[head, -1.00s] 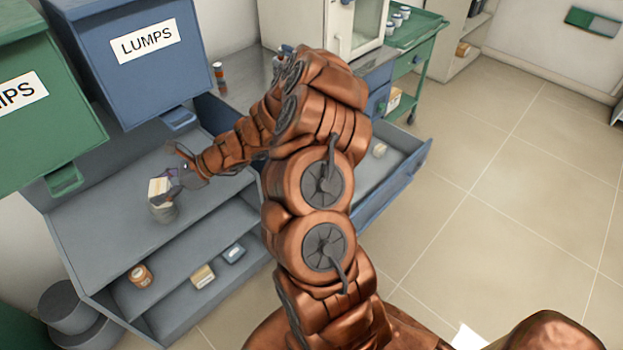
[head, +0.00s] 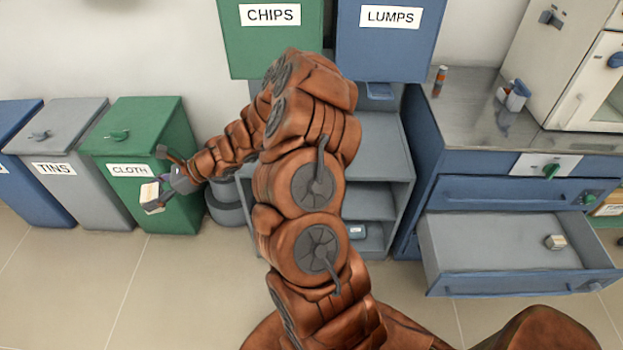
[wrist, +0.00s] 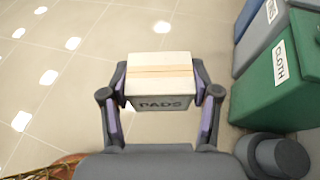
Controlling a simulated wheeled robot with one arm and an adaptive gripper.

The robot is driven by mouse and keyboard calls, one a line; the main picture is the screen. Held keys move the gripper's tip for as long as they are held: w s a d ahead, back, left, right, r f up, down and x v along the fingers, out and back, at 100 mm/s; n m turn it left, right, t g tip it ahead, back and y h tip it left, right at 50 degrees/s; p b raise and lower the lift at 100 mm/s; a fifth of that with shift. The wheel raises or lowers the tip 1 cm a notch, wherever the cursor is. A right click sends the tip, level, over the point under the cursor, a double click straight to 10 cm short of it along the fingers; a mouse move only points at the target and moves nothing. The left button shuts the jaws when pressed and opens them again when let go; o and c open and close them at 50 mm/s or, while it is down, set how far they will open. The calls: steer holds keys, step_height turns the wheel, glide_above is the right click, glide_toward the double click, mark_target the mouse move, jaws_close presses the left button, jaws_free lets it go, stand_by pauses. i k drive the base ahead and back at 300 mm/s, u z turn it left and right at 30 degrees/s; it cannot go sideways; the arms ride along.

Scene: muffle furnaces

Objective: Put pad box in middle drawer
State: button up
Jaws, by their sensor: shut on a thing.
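The pad box is a small cream box with a grey side marked PADS (wrist: 160,82). In the wrist view my gripper (wrist: 162,95) is shut on it, one finger on each side. In the head view the pad box (head: 149,194) is at the end of my gripper (head: 157,200), in front of the green CLOTH bin. A blue drawer (head: 460,255) stands open at the right of the head view, with a small pale box (head: 554,242) inside. A shut blue drawer (head: 510,192) is above it. My arm hides part of the shelf unit.
The CLOTH bin (head: 155,130) and TINS bin (head: 62,130) stand at the left. CHIPS (head: 270,45) and LUMPS (head: 385,50) bins hang over a grey shelf unit (head: 385,150). A steel worktop (head: 470,110) tops the drawers. The floor in front is clear.

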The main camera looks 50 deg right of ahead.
mark_target(439, 255)
steer(key=u, duration=0.75)
steer(key=k, duration=2.3)
steer(key=z, duration=1.15)
